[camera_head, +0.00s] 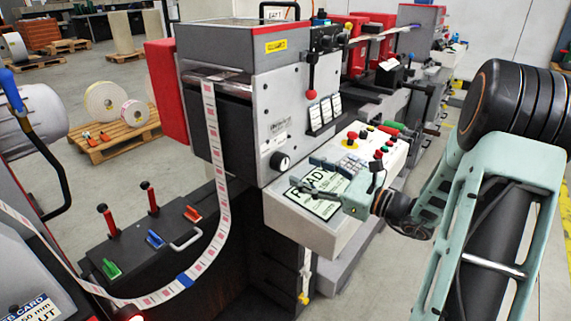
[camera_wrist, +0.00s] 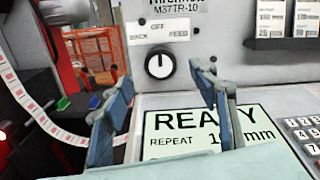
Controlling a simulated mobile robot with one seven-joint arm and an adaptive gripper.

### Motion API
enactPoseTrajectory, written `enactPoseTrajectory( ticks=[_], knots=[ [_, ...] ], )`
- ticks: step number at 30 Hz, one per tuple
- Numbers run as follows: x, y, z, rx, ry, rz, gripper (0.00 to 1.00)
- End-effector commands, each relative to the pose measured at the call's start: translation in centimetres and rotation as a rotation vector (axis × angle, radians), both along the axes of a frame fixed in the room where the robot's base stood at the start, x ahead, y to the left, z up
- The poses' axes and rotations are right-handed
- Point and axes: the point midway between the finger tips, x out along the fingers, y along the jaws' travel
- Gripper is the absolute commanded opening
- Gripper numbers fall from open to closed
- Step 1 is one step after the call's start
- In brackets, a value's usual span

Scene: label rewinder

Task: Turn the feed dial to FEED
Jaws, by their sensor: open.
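The feed dial (camera_head: 280,161) is a black round knob on the grey front panel of the machine. In the wrist view the dial (camera_wrist: 160,65) sits below a plate (camera_wrist: 165,27) marked BACK, OFF and FEED from left to right. My gripper (camera_head: 312,178) is open and empty, in front of the panel and over the READY display. In the wrist view my gripper (camera_wrist: 160,88) has one finger on each side of the dial in the picture, both nearer to the camera. I see no contact with the dial.
The READY display (camera_head: 322,190) lies below the fingers, with a keypad (camera_wrist: 305,135) on its right. A red-knobbed lever (camera_head: 311,93) hangs above right of the dial. The printed label web (camera_head: 222,160) loops down left of the panel.

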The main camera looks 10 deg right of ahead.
Motion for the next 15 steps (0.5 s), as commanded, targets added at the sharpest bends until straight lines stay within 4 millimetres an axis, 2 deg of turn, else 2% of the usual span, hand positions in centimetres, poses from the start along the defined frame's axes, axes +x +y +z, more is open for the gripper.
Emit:
enactPoseTrajectory(
  ticks=[6, 15],
  knots=[
    [3.1, 3.0, 0.0, -0.001, 0.0, 0.005, 0.54],
    [5.1, 4.6, 0.0, -0.002, -0.001, 0.002, 0.54]
  ],
)
